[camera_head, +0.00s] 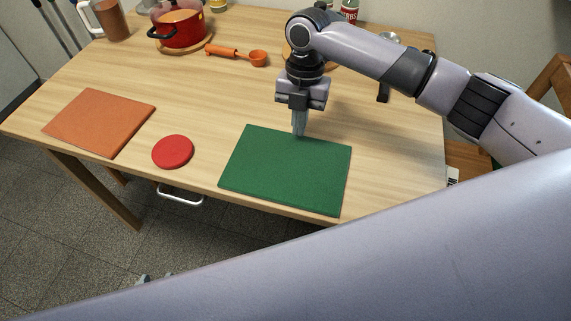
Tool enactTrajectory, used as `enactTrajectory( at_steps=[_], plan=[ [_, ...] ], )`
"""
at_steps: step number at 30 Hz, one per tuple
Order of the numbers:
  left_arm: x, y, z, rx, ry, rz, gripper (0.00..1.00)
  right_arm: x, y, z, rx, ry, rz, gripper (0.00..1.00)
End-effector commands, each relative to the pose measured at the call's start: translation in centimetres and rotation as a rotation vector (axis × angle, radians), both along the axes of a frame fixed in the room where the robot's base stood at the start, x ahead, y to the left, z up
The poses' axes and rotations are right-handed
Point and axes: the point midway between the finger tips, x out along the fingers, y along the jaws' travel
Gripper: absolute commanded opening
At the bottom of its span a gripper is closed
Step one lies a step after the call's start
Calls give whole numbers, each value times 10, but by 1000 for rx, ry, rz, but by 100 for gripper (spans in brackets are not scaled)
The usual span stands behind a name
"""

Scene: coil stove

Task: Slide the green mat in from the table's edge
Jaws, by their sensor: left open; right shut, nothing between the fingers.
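The green mat (287,172) lies flat near the front edge of the wooden table (205,100). Its near side runs close along that edge; I cannot tell whether it overhangs. My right gripper (299,132) points straight down at the mat's far side, fingers shut and empty. Its tips are at or just behind the far edge; contact is unclear.
A red disc (173,151) and an orange mat (99,122) lie left of the green mat. The table between ladle and green mat is clear.

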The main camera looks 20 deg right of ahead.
Motion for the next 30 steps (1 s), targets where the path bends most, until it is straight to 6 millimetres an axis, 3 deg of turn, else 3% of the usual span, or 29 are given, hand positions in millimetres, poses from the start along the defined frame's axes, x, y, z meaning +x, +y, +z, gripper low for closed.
enactTrajectory(
  at_steps=[18,30],
  plan=[
    [0,6,7,16,-3,5,43,-85,57,1,1,2,4,0],
    [1,6,10,17,-10,6,43,-86,58,-18,-1,3,-1,0]
  ],
)
